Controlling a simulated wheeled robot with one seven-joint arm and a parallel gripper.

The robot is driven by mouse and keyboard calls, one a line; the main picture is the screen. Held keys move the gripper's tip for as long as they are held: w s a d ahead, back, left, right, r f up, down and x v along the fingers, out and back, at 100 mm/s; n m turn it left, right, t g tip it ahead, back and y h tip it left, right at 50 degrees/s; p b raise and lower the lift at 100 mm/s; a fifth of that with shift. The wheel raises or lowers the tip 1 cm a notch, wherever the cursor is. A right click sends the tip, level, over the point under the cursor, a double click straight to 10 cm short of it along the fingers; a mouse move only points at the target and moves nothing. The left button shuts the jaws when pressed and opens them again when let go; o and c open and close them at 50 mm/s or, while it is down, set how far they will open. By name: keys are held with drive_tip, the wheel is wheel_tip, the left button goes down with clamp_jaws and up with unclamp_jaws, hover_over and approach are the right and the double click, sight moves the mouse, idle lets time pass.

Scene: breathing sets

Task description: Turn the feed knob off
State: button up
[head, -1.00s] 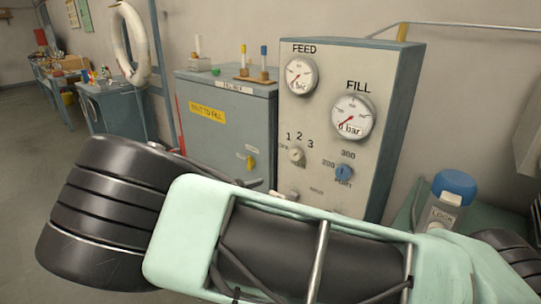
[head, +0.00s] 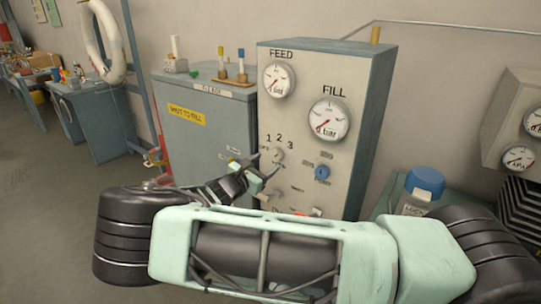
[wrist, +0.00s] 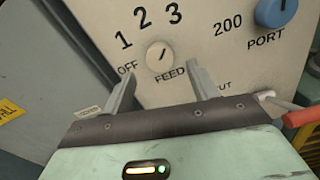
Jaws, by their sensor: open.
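The feed knob (wrist: 160,55) is a small round cream dial on the grey panel, with OFF, 1, 2 and 3 marked around it and FEED below. Its pointer line leans to the upper right, away from OFF. The knob also shows in the head view (head: 277,155). My gripper (wrist: 163,88) is open and empty, its two fingers either side of the knob in the wrist picture; I cannot tell whether they reach it. In the head view my gripper (head: 262,176) is at the panel's lower left, partly hidden by my arm.
A blue PORT knob (head: 322,172) sits right of the feed knob. FEED (head: 279,80) and FILL (head: 329,119) gauges are above. A red-handled part (wrist: 300,117) is close to the right finger. A grey-blue cabinet (head: 205,135) stands left of the panel.

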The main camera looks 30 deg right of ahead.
sight(275, 157)
drive_tip(key=shift+p+x, duration=0.4)
drive_tip(key=shift+x, duration=1.5)
drive_tip(key=c, duration=1)
